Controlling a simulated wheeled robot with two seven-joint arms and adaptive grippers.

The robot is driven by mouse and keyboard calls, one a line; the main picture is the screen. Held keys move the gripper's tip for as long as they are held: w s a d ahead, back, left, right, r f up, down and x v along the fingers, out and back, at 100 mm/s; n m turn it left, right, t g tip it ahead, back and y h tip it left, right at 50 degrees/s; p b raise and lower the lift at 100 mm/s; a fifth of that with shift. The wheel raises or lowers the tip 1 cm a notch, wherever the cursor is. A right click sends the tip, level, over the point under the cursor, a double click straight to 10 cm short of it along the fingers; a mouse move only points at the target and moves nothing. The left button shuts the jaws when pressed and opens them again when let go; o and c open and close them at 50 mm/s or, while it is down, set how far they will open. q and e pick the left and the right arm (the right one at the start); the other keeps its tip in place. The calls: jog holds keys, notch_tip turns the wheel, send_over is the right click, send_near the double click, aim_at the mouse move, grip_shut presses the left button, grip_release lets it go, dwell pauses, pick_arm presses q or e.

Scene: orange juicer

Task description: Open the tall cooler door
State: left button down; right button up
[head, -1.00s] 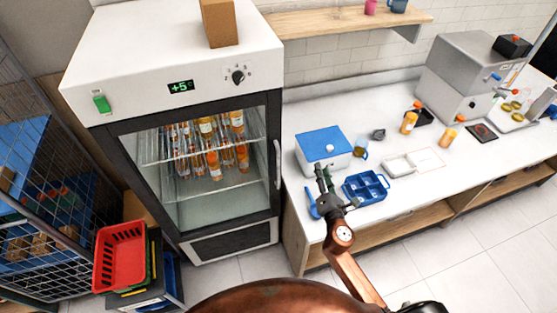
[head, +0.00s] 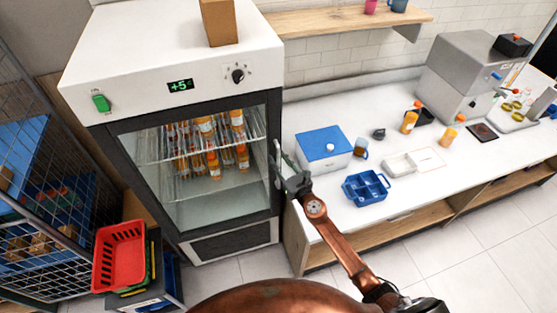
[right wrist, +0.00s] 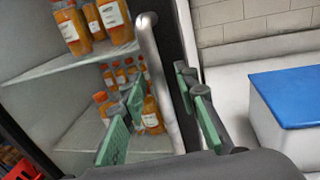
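The tall cooler (head: 180,60) is white with a dark-framed glass door (head: 190,170), and the door is shut. Its upright metal handle (head: 277,158) is on the door's right edge. In the right wrist view the handle (right wrist: 158,75) runs down between the fingers of my right gripper (right wrist: 165,115). The green-padded fingers are apart, one on each side of the handle. In the head view my right gripper (head: 285,180) is at the handle's lower part and partly hides it. My left gripper is not in view.
Orange bottles (head: 213,163) stand on the cooler's shelves. The counter (head: 420,205) right of the cooler carries a blue-lidded box (head: 323,142) and a blue divided tray (head: 366,188). A red basket (head: 119,256) and a wire cage (head: 40,190) stand left. The floor before the cooler looks clear.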

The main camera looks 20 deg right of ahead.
grip_shut()
dwell(0.4)
dwell(0.4)
